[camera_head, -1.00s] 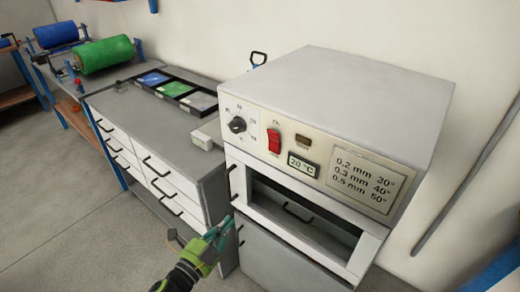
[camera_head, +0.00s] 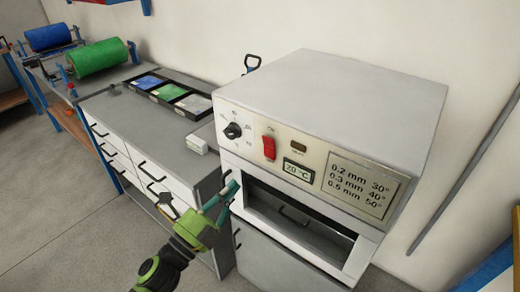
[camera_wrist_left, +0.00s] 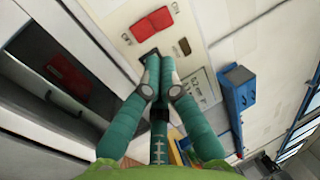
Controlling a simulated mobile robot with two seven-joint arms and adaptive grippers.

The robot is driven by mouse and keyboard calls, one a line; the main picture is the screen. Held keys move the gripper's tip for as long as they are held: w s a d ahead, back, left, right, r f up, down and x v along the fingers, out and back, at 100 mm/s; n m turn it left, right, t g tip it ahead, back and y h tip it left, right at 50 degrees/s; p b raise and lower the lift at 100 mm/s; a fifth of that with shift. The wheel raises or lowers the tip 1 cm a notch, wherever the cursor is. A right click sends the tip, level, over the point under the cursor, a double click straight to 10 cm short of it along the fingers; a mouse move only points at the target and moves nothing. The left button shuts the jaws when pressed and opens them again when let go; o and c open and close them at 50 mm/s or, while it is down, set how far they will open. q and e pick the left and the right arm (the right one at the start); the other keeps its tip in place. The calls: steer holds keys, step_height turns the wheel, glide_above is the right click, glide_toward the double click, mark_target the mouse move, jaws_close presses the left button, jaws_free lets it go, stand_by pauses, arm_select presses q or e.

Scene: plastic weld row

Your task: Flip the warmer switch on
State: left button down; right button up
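The warmer (camera_head: 330,110) is a white box on a grey cabinet, with a front panel. Its red rocker switch (camera_head: 269,147) sits on the panel between a black dial (camera_head: 233,131) and a small display reading 20 °C (camera_head: 298,171). In the left wrist view the red switch (camera_wrist_left: 152,24) lies ahead of the fingertips, near the top. My left gripper (camera_head: 228,193) is below and left of the switch, in front of the warmer's lower front edge, apart from the switch. Its teal fingers (camera_wrist_left: 159,62) look close together at the tips, with nothing seen between them. My right gripper is not seen.
The warmer has an open-fronted slot (camera_head: 300,220) under the panel. A grey-topped drawer cabinet (camera_head: 130,118) with a black tray of coloured sheets (camera_head: 172,92) stands to the left. Green (camera_head: 97,57) and blue rolls lie farther back.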

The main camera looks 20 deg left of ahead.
mark_target(266, 143)
arm_select(q)
steer(key=p+x, duration=0.3)
steer(key=x, duration=0.7)
steer(key=shift+w+r, duration=0.1)
steer(key=shift+r, duration=0.05)
steer(key=shift+w+d+p, duration=0.25)
steer(key=shift+w+p, duration=0.2)
steer(key=shift+w, duration=0.25)
steer(key=shift+r, duration=0.1)
steer(key=shift+w+d+r, duration=0.1)
steer(key=shift+w+r, duration=0.15)
steer(key=shift+r, duration=0.05)
steer(key=shift+f, duration=0.1)
